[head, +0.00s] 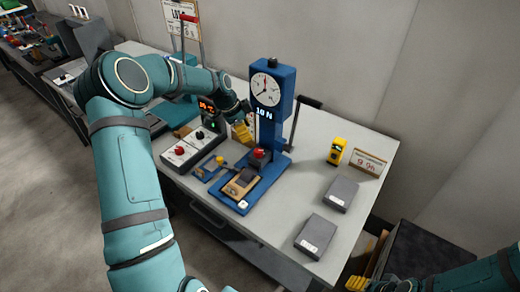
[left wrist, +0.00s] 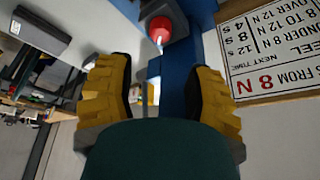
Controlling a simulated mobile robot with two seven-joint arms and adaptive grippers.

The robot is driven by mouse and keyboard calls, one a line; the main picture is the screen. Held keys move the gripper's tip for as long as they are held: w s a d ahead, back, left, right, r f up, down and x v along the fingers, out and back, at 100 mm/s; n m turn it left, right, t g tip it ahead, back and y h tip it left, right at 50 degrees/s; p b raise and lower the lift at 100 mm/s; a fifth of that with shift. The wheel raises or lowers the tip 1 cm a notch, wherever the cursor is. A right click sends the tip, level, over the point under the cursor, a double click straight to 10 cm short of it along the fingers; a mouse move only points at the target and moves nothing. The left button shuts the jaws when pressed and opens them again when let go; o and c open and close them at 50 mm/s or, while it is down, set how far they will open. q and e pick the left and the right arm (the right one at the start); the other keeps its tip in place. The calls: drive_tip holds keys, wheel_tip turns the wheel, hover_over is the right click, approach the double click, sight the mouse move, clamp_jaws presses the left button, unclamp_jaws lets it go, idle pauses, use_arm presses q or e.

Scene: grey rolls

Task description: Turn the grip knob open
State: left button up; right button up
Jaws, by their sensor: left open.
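A blue test stand (head: 270,115) with a round dial and a "10 N" display stands on the table. A red knob (head: 259,153) sits on a dark block low on the stand's front; I take it to be the grip knob. My left gripper (head: 243,131) is left of the stand's column, above and apart from this knob. In the left wrist view, the yellow fingers of my left gripper (left wrist: 165,95) are spread with nothing held between them. A red knob (left wrist: 160,28) shows beyond the fingertips, near the blue column. My right gripper (head: 370,281) is partly cut off at the bottom edge.
A control box (head: 192,147) with red and black knobs stands left of the stand. A black lever (head: 308,103) sticks out at the stand's right.

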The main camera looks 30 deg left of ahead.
sight(258, 151)
use_arm(q)
drive_tip(key=x, duration=1.1)
drive_tip(key=shift+w+d+f, duration=0.1)
drive_tip(key=shift+w+f, duration=0.05)
drive_tip(key=shift+f, duration=0.1)
clamp_jaws()
